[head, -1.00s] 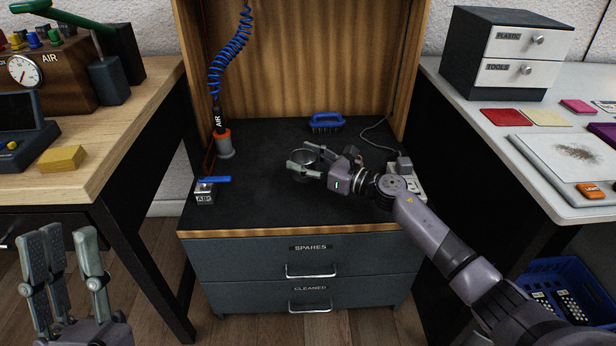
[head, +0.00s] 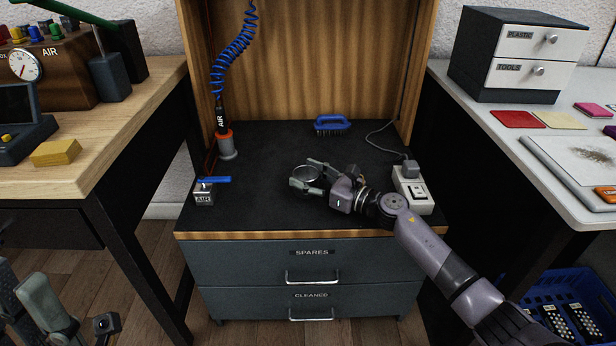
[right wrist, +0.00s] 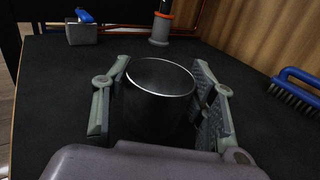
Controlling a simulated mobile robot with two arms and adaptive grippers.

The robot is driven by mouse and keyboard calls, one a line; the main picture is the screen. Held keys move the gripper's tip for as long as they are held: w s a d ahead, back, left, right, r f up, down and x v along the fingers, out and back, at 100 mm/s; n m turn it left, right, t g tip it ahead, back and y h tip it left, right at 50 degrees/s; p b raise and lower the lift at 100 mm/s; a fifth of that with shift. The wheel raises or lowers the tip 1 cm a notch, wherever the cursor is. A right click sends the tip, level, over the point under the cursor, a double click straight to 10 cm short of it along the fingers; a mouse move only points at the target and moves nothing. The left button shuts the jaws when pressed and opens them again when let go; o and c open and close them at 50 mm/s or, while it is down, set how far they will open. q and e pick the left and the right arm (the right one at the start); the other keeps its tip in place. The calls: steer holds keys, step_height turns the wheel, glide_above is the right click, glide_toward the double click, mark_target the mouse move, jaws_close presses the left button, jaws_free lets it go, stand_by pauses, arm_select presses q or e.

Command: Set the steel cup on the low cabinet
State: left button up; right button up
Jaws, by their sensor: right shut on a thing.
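The steel cup (head: 306,173) is over the front middle of the low cabinet's dark top (head: 258,205). It is upright, and its open rim faces up. My right gripper (head: 305,175) reaches in from the right and is shut on the cup, one finger on each side. The right wrist view shows the cup (right wrist: 158,100) between the two fingers, low over the top; its base is hidden, so I cannot tell whether it touches. My left gripper (head: 50,305) is at the lower left corner, partly cut off, away from the cup.
A small valve block with a blue handle (head: 204,192) stands at the cabinet's left front. An air hose holder (head: 227,148) stands behind it. A blue brush (head: 332,124) lies at the back, and a power socket box (head: 413,190) sits at the right. The middle is clear.

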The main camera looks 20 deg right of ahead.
steer(key=o, duration=1.2)
